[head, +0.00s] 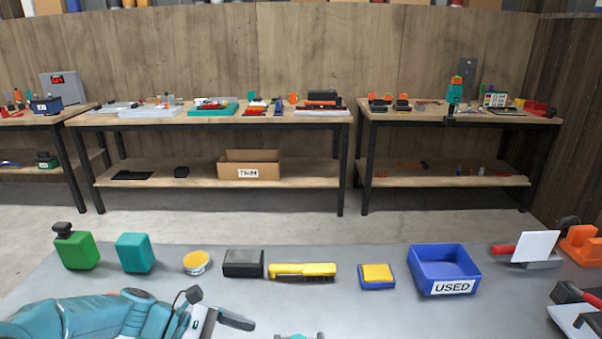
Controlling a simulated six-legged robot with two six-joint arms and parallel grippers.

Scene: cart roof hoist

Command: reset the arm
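My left arm, teal, comes in at the bottom left and lies low over the near grey surface. Its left gripper (217,312) points to the right, with dark finger parts showing. It is cut by the lower frame edge, so the gap between the fingers is unclear. I see nothing held in it.
On the grey surface (330,315) stand a green can (77,252), teal block (135,253), yellow tin (196,262), black box (243,263), yellow brush (302,271), yellow-blue sponge (377,276) and blue USED bin (444,268). Workbenches (215,119) line the wall behind.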

